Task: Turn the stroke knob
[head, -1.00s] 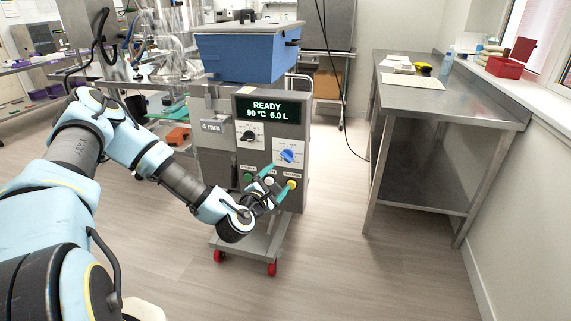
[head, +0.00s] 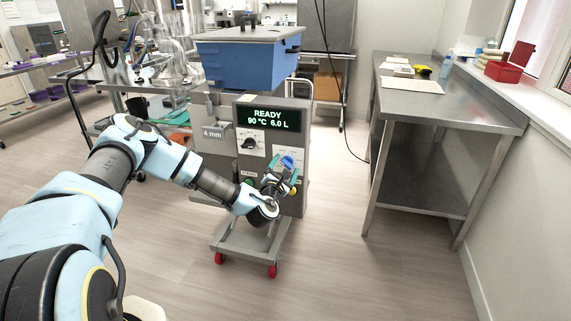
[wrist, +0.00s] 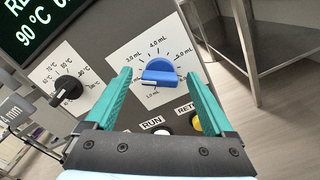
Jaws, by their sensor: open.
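The blue stroke knob (wrist: 160,72) sits on a white plate with an mL scale, at the middle of the wrist view. A white mark shows toward its lower left; the exact value is hard to read. The knob also shows on the machine front in the head view (head: 287,162). My gripper (head: 281,174) is open in front of the panel. In the wrist view its teal fingers stand to the left and right of the knob, with gaps on both sides. I cannot tell how far the fingertips are from the panel.
A black temperature knob (wrist: 68,88) is left of the blue one. A white RUN button (wrist: 160,130) and a yellow button (wrist: 196,122) lie below. The display (head: 267,118) reads READY, 90 °C, 6.0 L. A steel table (head: 450,105) stands to the right, with open floor before it.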

